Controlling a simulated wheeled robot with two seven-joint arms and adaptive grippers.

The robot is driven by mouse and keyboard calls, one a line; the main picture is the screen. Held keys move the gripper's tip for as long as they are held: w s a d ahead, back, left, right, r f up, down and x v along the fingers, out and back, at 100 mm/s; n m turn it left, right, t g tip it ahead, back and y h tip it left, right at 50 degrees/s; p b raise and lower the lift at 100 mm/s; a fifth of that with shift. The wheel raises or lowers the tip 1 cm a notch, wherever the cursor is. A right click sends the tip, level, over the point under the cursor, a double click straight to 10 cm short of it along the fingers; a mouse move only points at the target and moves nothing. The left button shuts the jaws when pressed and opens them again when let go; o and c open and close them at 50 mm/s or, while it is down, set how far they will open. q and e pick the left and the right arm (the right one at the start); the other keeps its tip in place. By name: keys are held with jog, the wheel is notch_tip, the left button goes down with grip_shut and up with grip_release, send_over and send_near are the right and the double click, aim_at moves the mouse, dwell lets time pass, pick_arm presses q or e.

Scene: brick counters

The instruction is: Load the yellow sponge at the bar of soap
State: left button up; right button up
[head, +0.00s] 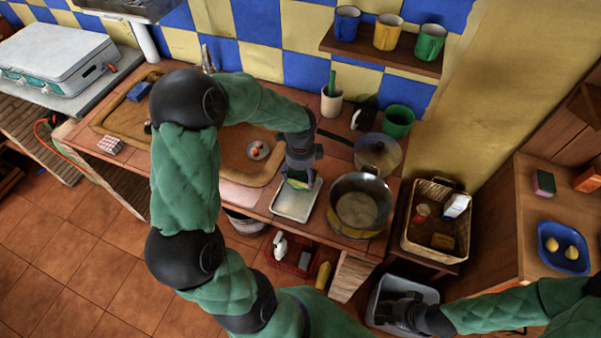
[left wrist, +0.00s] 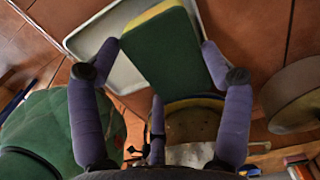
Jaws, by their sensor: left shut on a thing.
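My left gripper (head: 298,180) is shut on the yellow sponge (head: 299,184), which has a thick green layer. In the left wrist view the sponge (left wrist: 165,50) sits between the fingers of the gripper (left wrist: 160,62), above the pale tray (left wrist: 90,40). In the head view the tray (head: 293,210) lies on the counter's front edge; the sponge overlaps its far part, and I cannot tell whether they touch. I cannot clearly identify a bar of soap. My right gripper (head: 397,310) is low, over a grey bin; its fingers are dark and unclear.
A large pot (head: 360,203) stands just right of the tray, with a pan (head: 378,151) behind it. The sink (head: 228,150) is to the left. A wicker basket (head: 432,250) with several items stands right of the pot. The grey bin (head: 380,290) is below.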

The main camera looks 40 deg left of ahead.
aim_at(300, 176)
pick_arm(q)
jog(key=shift+f, duration=0.35)
dwell(0.3)
jog(key=shift+f, duration=0.1)
dwell(1.1)
jog(key=shift+r+p, duration=3)
jog(key=shift+r, duration=0.6)
jog(key=shift+f, duration=0.1)
